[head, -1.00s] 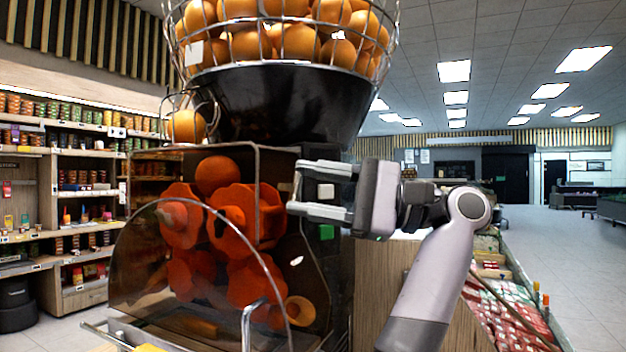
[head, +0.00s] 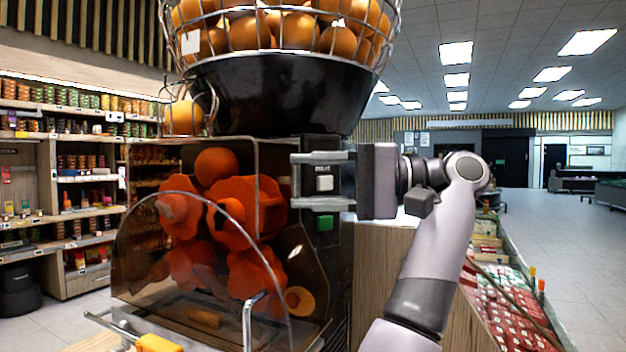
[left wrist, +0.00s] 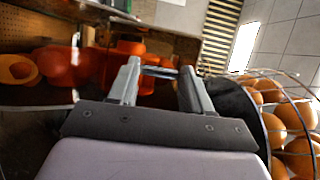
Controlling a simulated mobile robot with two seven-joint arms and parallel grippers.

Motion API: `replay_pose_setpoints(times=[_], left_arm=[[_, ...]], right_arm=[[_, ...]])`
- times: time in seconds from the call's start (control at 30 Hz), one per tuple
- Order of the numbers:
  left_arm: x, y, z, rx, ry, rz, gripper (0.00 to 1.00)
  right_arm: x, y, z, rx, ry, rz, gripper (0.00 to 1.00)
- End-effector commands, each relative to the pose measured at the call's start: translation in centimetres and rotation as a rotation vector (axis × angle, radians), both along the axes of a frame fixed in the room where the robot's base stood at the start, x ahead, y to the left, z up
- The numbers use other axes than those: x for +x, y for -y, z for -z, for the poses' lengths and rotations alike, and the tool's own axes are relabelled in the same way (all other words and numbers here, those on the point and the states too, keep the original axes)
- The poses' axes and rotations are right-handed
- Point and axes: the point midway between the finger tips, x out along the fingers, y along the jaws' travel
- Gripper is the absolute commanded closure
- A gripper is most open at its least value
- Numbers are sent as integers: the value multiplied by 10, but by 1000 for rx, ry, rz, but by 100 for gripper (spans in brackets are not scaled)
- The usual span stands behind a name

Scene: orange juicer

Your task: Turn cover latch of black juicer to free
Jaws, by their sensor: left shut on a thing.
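The black juicer (head: 275,95) stands in the middle of the head view, with orange-red press drums (head: 245,205) behind a smoky clear cover (head: 150,245). My left gripper (head: 297,181) reaches in from the right at the cover's upper right edge, its two fingers one above the other. In the left wrist view, a thin metal bar, seemingly the cover latch (left wrist: 160,71), spans between the fingertips. The gripper is shut on it with the fingers well apart. The latch is hard to make out in the head view. My right gripper is out of view.
A wire basket of oranges (head: 275,30) tops the juicer. A white button (head: 324,183) and green button (head: 324,224) sit on the panel beside my fingers. Shelves (head: 75,180) stand at the left, a produce display (head: 505,310) at the right.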

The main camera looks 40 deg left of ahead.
Motion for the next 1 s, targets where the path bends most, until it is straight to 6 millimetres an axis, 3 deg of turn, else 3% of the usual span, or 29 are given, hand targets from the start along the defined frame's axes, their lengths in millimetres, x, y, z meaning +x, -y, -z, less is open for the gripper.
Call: replay_pose_setpoints(times=[0.23,0.27,0.33,0.8,1.0], left_arm=[[0,0,0,1,2,1,82],[0,0,0,1,2,1,48],[0,0,0,1,2,1,26],[0,0,-1,1,1,0,26],[0,0,-20,1,3,-1,26]], right_arm=[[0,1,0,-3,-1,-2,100],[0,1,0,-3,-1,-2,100],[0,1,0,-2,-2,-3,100],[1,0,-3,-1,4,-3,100],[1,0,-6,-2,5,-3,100]])
